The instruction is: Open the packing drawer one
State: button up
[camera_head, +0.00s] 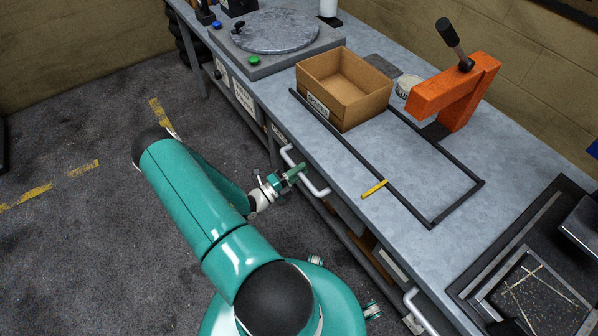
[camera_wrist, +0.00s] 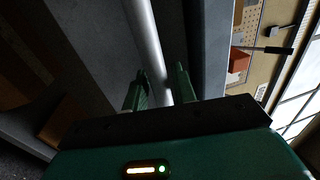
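A drawer under the bench has a white bar handle (camera_head: 316,190), and my gripper (camera_head: 296,171) is at this handle in the head view. In the wrist view the pale handle bar (camera_wrist: 147,40) runs down between the two green fingers of my gripper (camera_wrist: 160,82). The fingers stand apart on either side of the bar, with a small gap showing on the right. The drawer front is mostly hidden by the bench top and my arm. I cannot read which drawer it is.
The grey bench top (camera_head: 400,190) holds a cardboard box (camera_head: 345,90), a black rectangular frame (camera_head: 345,143), a yellow stick (camera_head: 374,188) and an orange press (camera_head: 455,93). Another white handle (camera_head: 420,312) is lower right. The carpeted floor (camera_head: 80,130) left is clear.

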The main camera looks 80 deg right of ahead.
grip_shut()
jog(key=shift+w+a, duration=0.1)
